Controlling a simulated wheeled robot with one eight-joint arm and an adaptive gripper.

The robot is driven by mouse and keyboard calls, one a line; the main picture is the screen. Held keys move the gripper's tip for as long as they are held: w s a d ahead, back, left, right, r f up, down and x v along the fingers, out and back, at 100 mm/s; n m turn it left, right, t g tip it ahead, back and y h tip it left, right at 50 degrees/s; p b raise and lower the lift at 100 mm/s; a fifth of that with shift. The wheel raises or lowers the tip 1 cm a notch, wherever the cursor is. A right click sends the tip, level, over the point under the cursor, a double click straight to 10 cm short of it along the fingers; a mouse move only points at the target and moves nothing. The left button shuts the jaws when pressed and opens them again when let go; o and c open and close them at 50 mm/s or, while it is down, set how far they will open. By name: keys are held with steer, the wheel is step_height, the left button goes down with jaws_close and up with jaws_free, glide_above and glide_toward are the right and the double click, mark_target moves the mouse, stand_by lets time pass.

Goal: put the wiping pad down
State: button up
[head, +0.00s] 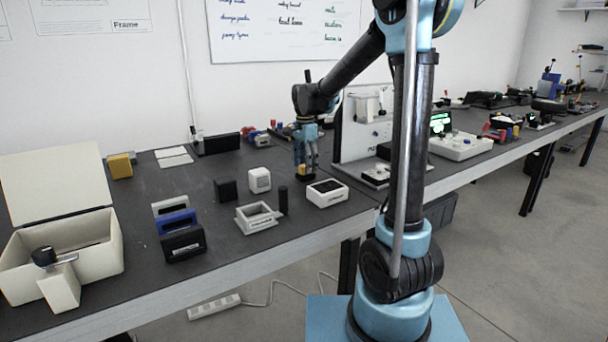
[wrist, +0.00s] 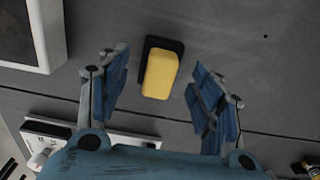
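The wiping pad, which looks like a yellow block on a dark base, shows in the wrist view (wrist: 161,75). It sits on the dark table top, and in the head view its yellow part (head: 303,170) shows just under my gripper (head: 307,162). In the wrist view my gripper (wrist: 158,72) is open, with one blue finger on each side of the pad. A gap shows between each finger and the yellow block. The fingers hide part of the pad in the head view.
A white cube (head: 259,180), a black cube (head: 225,189) and a white frame (head: 258,217) are to the left. A white panel stand (head: 362,138) rises at the right.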

step_height(320, 180, up, 8)
steer(key=shift+r, duration=0.1)
steer(key=shift+d+r, duration=0.1)
steer(key=s+d+n, duration=0.3)
steer(key=s+d, duration=0.5)
steer(key=s+d+f+n, duration=0.2)
steer(key=s+d+f, duration=0.2)
steer(key=s, duration=0.4)
steer(key=s+d+f+n+t, duration=0.1)
steer(key=s+d+f+n, duration=0.2)
steer(key=s+f, duration=0.4)
steer(key=s+d+f+n+t, duration=0.1)
steer(key=s+d+f+n, duration=0.2)
steer(key=s+d+f, duration=0.2)
steer(key=s+d, duration=0.1)
steer(key=s, duration=0.2)
steer(key=shift+s+f, duration=0.35)
steer(key=shift+w+f, duration=0.2)
steer(key=shift+w, duration=0.3)
